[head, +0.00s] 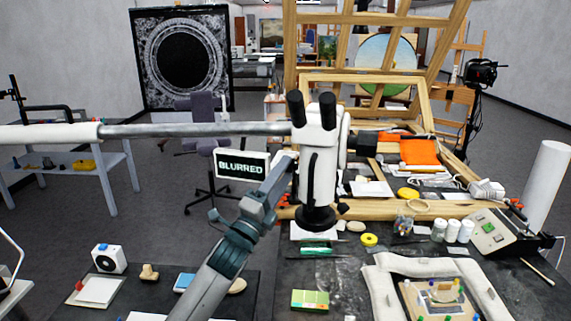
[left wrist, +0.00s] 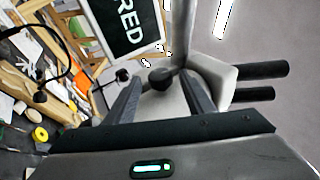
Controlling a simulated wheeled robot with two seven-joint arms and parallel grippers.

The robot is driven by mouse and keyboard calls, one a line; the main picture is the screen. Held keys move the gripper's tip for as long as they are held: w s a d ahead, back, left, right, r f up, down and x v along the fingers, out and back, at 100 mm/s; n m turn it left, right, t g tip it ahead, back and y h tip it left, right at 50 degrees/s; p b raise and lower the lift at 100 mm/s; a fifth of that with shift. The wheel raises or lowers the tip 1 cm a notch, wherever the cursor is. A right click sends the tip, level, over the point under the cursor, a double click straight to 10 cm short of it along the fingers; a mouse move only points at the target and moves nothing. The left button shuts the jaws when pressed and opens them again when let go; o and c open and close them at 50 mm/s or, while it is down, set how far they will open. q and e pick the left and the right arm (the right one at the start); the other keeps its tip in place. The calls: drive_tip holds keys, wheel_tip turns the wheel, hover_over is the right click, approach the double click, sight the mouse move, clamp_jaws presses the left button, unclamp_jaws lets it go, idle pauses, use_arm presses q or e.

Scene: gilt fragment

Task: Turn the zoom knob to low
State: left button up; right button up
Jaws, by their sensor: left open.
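My left gripper (head: 288,163) is at the left side of the microscope head. In the left wrist view my open fingers (left wrist: 161,82) stand either side of a dark round knob (left wrist: 160,78) on the white body. Contact cannot be told. No zoom marking is readable. In the head view the knob is not clearly seen. My right gripper is not in view.
A wooden frame easel (head: 440,208) stands behind the microscope. The dark worktable holds yellow tape (head: 369,240), white jars (head: 452,231), a grey control box (head: 494,232) and a padded cradle (head: 384,285) with a fragment. The boom (head: 200,130) crosses above my left arm.

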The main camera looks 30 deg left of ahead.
use_arm(q)
drive_tip(key=shift+x, duration=0.8)
drive_tip(key=c, duration=1.1)
drive_tip(key=shift+o, duration=0.2)
drive_tip(key=shift+p, duration=0.35)
